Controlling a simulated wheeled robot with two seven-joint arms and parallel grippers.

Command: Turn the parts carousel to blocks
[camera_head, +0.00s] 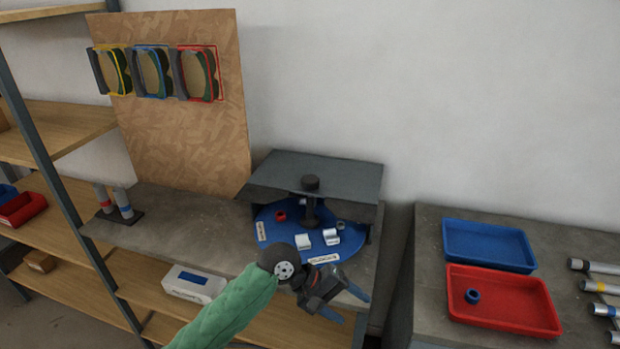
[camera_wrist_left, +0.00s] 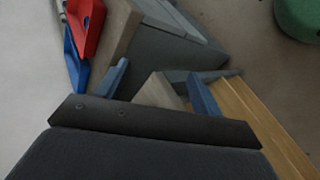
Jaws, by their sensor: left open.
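My right gripper is out of view.
A blue tray (camera_head: 488,246) and a red tray (camera_head: 503,301) holding a blue ring (camera_head: 472,296) stand on the right bench. A gap separates the benches. Shelves, a white box (camera_head: 194,284) and a board with hanging goggles (camera_head: 170,130) are at the left.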

